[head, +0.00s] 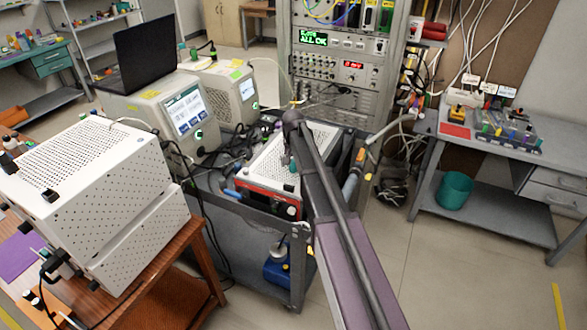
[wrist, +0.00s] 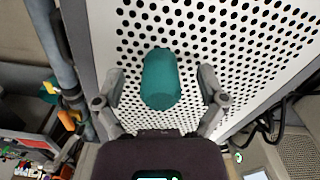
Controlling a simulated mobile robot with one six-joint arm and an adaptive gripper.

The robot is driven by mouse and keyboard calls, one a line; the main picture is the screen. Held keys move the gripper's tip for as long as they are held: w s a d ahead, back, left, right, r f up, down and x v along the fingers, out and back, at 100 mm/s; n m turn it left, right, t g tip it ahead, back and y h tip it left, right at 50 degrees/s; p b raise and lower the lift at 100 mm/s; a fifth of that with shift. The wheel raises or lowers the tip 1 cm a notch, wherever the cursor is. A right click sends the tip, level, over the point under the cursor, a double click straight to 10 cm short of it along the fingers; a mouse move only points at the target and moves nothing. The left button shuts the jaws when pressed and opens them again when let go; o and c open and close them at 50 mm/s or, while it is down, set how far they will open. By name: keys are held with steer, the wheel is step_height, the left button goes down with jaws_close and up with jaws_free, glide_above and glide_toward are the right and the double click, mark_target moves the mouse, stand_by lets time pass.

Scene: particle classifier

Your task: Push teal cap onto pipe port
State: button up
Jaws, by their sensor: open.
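The teal cap (wrist: 160,79) is on the white perforated top of an instrument (wrist: 245,45). In the wrist view it lies between the two fingers of my gripper (wrist: 160,84), with a gap on each side. My gripper is open, and its fingers do not visibly touch the cap. In the head view, the cap (head: 293,165) is small beside my gripper (head: 286,158), above the red-fronted instrument (head: 268,197) on the cart. I cannot clearly make out the pipe port in either view.
White perforated instruments (head: 85,170) stand on the wooden table at the left, with dark fittings at the front. Boxes with screens (head: 180,110) and a laptop (head: 143,55) stand behind. Cables hang around the grey cart (head: 262,250).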

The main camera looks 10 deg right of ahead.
stand_by(0.4)
steer(key=c, duration=1.1)
steer(key=shift+c, duration=0.2)
steer(key=shift+r, duration=0.15)
step_height(320, 180, up, 3)
steer(key=p, duration=0.2)
steer(key=shift+f+p, duration=0.2)
steer(key=shift+p, duration=0.2)
steer(key=s+a+r+p, duration=0.1)
steer(key=s+r+p, duration=0.1)
steer(key=s, duration=1.4)
steer(key=shift+a, duration=0.25)
steer(key=shift+r, duration=0.1)
